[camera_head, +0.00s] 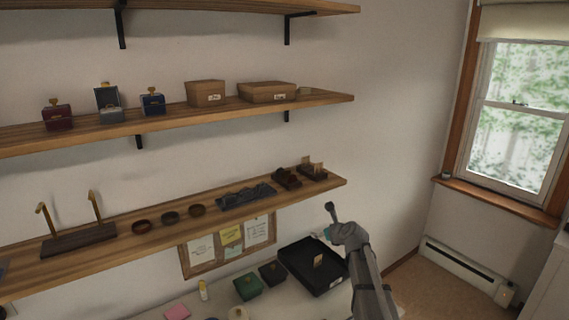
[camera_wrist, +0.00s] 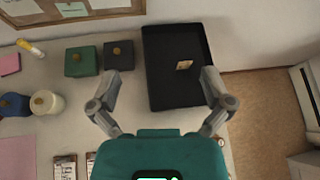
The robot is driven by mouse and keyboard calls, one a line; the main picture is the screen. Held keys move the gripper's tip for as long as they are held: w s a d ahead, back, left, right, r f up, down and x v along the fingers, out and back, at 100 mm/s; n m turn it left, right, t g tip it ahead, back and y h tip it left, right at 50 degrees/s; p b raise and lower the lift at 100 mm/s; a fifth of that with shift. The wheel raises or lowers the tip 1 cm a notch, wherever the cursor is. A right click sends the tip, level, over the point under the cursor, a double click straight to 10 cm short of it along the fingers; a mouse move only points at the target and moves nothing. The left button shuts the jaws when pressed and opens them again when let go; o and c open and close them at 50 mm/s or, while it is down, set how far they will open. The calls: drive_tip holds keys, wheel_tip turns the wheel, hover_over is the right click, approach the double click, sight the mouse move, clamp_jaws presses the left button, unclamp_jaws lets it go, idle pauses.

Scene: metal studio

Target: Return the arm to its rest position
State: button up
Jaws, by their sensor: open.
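My gripper (camera_wrist: 160,98) is open and empty in the wrist view, its two grey fingers spread wide. It hangs above the table, over the near side of a black tray (camera_wrist: 159,42). In the head view my arm rises from the lower right, and my gripper (camera_head: 328,222) is in front of the wall, close to the black tray (camera_head: 294,262). Its fingers are small and partly hidden there. A small tan piece (camera_wrist: 184,65) lies in the tray, apart from the fingers.
A green box (camera_wrist: 82,62) and a dark box (camera_wrist: 119,55) stand left of the tray. Wooden shelves (camera_head: 115,240) with small boxes and bowls line the wall. A window (camera_head: 515,115) and a baseboard heater (camera_head: 465,270) are at right. Open floor lies right of the table.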

drive_tip(key=s+d+f+n+g+h, duration=0.1)
drive_tip(key=s+f+n+g, duration=0.4)
drive_tip(key=s+n, duration=1)
drive_tip(key=s+d+f+n+g+h, duration=0.1)
drive_tip(key=s+f+n+g+h, duration=0.3)
drive_tip(key=s+n, duration=1)
drive_tip(key=shift+s+f+n+g, duration=0.4)
drive_tip(key=shift+s+g, duration=0.8)
drive_tip(key=shift+s, duration=0.7)
